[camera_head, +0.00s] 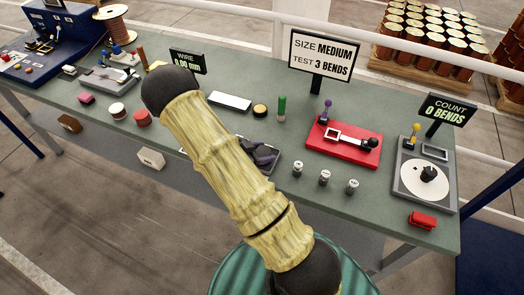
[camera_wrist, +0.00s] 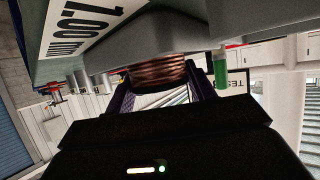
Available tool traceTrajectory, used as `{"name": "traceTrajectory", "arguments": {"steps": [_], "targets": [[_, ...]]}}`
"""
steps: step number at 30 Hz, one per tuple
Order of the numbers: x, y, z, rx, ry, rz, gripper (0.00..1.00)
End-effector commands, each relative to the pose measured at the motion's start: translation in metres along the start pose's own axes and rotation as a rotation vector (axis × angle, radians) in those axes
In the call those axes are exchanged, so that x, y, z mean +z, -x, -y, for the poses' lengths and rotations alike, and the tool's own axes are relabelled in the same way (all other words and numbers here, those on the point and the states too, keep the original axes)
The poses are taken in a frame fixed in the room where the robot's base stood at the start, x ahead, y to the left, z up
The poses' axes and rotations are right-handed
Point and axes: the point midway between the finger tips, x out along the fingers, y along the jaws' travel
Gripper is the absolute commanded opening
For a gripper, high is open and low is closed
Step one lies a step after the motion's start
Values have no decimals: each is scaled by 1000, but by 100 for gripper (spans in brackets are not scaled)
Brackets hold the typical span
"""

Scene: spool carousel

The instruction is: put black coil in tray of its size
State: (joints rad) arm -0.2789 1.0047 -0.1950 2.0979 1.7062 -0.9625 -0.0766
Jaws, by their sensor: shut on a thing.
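In the wrist view, my gripper (camera_wrist: 160,86) is shut on a copper-coloured wound coil (camera_wrist: 158,72), with one dark finger on each side of it. A large grey body (camera_wrist: 190,30) fills the top of that view and hides the coil's upper part. In the head view, my arm covers the middle of the bench. Only a dark shape (camera_head: 265,154) shows beside it, over a light-edged plate or tray, and I cannot tell its parts. I cannot make out a separate black coil. No tray's size can be read in the head view.
A green bench (camera_head: 100,98) holds a red lever fixture (camera_head: 345,142), a grey dial fixture (camera_head: 425,182), a green post (camera_head: 282,107) and several small metal pieces (camera_head: 325,177). A sign (camera_head: 322,57) reads size medium, test 3 bends. The count sign (camera_head: 447,108) reads 0 bends.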

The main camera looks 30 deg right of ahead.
Motion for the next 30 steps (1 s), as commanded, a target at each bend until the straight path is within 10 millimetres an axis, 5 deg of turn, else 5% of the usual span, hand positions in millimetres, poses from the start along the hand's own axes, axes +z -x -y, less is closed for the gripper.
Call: {"name": "traceTrajectory", "arguments": {"steps": [10, 11, 14, 24, 30], "targets": [[3, -1, 1, -2, 0, -1, 18], [3, -1, 1, -2, 0, 0, 58], [2, -1, 0, -1, 0, 0, 76], [-3, 0, -1, 3, -2, -1, 76], [0, 24, 1, -2, -3, 1, 76]]}}
